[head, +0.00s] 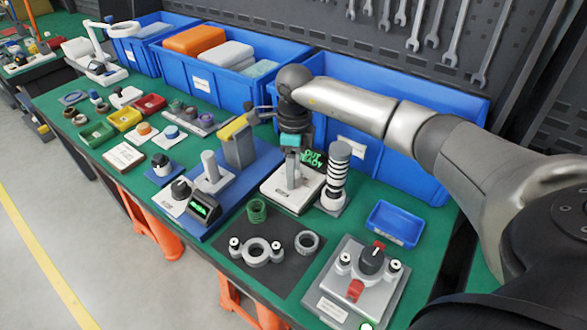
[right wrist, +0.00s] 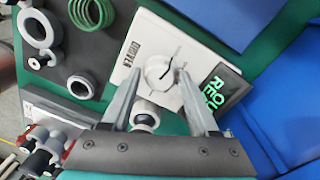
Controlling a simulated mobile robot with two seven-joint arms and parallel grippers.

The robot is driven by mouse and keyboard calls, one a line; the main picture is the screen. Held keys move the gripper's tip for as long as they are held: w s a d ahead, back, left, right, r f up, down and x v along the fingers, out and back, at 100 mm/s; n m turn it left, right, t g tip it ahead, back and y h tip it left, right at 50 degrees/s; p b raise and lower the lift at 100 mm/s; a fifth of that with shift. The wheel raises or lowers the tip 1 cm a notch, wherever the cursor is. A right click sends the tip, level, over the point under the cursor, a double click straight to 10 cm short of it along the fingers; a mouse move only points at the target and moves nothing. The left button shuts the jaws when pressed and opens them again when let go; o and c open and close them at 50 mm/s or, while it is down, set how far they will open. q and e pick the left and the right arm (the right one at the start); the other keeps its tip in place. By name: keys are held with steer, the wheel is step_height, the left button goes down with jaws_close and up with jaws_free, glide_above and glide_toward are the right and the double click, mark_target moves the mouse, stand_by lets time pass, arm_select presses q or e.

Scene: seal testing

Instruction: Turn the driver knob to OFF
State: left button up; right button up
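The driver (head: 272,193) is a white box with a small green-lit display (head: 313,159) at its back edge. The driver also shows in the right wrist view (right wrist: 205,45), with its label printed on the top. Its round white knob (right wrist: 158,69) has a dark pointer line and marks around it; I cannot read its setting. My right gripper (head: 293,180) points down over the box. In the right wrist view its fingers (right wrist: 158,78) are apart, one on either side of the knob; I cannot tell whether they touch it. My left gripper is not in view.
A striped signal tower (head: 337,172) stands close to the right of the driver. A blue fixture (head: 225,200) with a grey post is to the left. A dark mat (head: 270,275) with rings and a green coil lies in front. Blue bins (head: 375,150) stand behind.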

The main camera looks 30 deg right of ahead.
jaws_close()
stand_by(0.5)
steer(key=m+p, duration=0.2)
steer(key=m, duration=0.1)
steer(key=shift+r+m, duration=0.15)
steer(key=shift+m, duration=0.25)
steer(key=shift+m+p, duration=1.15)
steer(key=shift+m, duration=0.75)
steer(key=shift+o, duration=1.5)
jaws_free()
